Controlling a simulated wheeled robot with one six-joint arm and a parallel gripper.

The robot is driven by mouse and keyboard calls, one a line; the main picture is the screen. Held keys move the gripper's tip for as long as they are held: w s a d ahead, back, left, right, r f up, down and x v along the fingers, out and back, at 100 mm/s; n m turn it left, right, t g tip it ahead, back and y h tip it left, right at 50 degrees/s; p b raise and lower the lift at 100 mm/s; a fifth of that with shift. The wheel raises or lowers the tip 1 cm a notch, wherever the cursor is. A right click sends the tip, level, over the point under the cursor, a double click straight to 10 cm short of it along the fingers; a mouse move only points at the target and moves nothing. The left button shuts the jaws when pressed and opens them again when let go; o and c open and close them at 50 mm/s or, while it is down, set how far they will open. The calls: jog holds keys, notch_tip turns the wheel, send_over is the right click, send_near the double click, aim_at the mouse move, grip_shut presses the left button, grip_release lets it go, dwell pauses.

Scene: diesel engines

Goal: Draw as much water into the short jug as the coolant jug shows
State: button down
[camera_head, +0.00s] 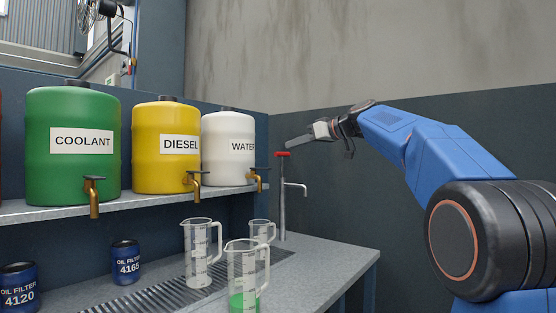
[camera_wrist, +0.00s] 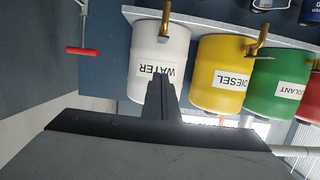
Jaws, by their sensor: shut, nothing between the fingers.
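The white WATER drum (camera_head: 225,140) stands on the shelf with a tap (camera_head: 259,178) at its front. It also shows upside down in the wrist view (camera_wrist: 146,45). A jug with green liquid low inside (camera_head: 243,290) stands at the bench front, apparently the coolant jug. A tall clear jug (camera_head: 198,255) stands left of it and looks empty. A smaller clear jug (camera_head: 262,231) stands behind, partly hidden, apparently the short jug; its contents are unclear. My gripper (camera_head: 290,144) is shut and empty, raised right of the WATER drum; its fingers also show in the wrist view (camera_wrist: 161,90).
The green COOLANT drum (camera_head: 72,165) and yellow DIESEL drum (camera_head: 166,170) share the shelf (camera_head: 130,203). Oil filters (camera_head: 125,262) stand left. The bench's right side is clear.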

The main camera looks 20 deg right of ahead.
jog(key=w+a+f, duration=0.5)
jog(key=w+f, duration=0.1)
jog(key=w, duration=0.1)
jog(key=shift+w+a+f, duration=0.25)
jog(key=shift+w+a, duration=0.05)
jog(key=shift+a, duration=0.05)
dwell(0.5)
jog(key=shift+s+d+f, duration=0.1)
jog(key=shift+f, duration=1.05)
dwell(1.6)
